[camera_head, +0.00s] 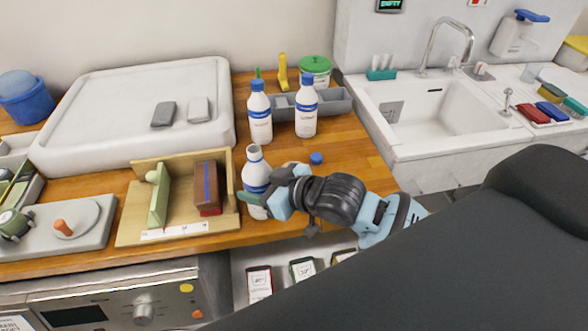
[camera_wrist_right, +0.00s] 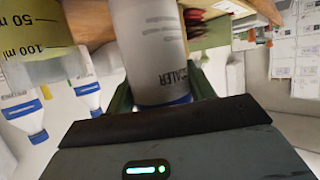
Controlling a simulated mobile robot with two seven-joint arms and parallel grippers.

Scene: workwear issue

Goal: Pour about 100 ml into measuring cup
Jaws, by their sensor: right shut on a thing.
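My right gripper (camera_head: 256,200) is shut on a white bottle (camera_head: 254,170) with a blue band. The bottle stands near upright at the counter's front edge, its mouth open and uncapped. In the right wrist view the held bottle (camera_wrist_right: 150,45) fills the space between the fingers, with part of its "descaler" lettering showing. The measuring cup (camera_wrist_right: 40,45) is beside it, clear, with 50 ml and 100 ml marks. A yellow tint in it reaches about the 100 ml mark; I cannot be sure it is liquid. In the head view I cannot make out the cup. My left gripper is out of view.
A blue cap (camera_head: 316,158) lies on the wooden counter. Two capped bottles (camera_head: 260,118) (camera_head: 306,112) stand behind, near a grey tray (camera_head: 340,102). A wooden stand with a brown block (camera_head: 206,186) is close on the left. The sink (camera_head: 440,112) is at right.

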